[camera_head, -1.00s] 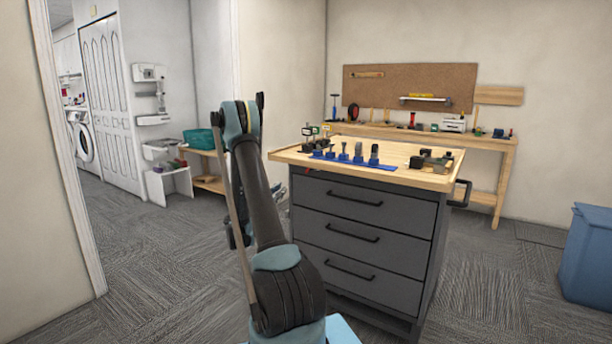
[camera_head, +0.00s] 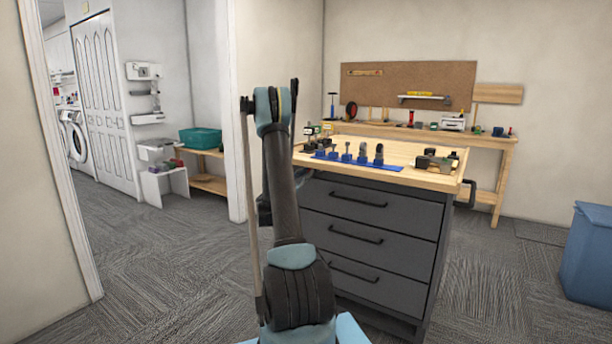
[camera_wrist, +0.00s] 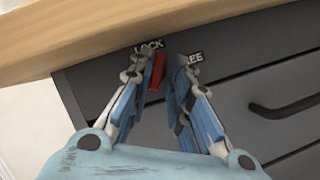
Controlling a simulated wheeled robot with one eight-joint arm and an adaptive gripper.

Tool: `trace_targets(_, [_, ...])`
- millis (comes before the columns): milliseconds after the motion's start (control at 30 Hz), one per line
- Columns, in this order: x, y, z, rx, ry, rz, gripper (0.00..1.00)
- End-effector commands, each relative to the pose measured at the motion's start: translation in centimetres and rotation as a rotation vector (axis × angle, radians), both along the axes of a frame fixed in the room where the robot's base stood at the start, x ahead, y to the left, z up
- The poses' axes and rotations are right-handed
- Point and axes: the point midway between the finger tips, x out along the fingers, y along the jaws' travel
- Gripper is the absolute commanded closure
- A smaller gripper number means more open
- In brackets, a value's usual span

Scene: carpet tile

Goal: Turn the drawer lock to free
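The red lock handle (camera_wrist: 158,70) shows in the wrist view on the dark front of the drawer cabinet (camera_head: 372,207), just below the wooden top. It stands close under the "LOCK" label (camera_wrist: 149,46). The "FREE" label (camera_wrist: 195,58) is to its right, partly covered by a finger. My gripper (camera_wrist: 164,72) is open, with its fingertips on either side of the handle. The handle lies close to the left fingertip, and a gap shows towards the right one. Whether the left finger touches it, I cannot tell. In the head view my arm hides the lock and gripper.
The wooden top (camera_head: 392,176) overhangs just above the fingers. A drawer handle (camera_wrist: 285,107) sticks out to the right in the wrist view. A blue tool holder (camera_head: 357,163) stands on the top. A blue bin (camera_head: 588,255) is far right; carpet to the left is clear.

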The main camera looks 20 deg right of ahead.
Motion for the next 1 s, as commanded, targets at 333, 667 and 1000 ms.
trace_targets(333, [0.7,0.6,0.4,0.000,0.001,0.017,0.82])
trace_targets(667, [0.8,1.3,0.4,0.000,0.000,0.024,1.00])
trace_targets(1000, [0.9,1.3,0.4,0.027,-0.034,0.024,1.00])
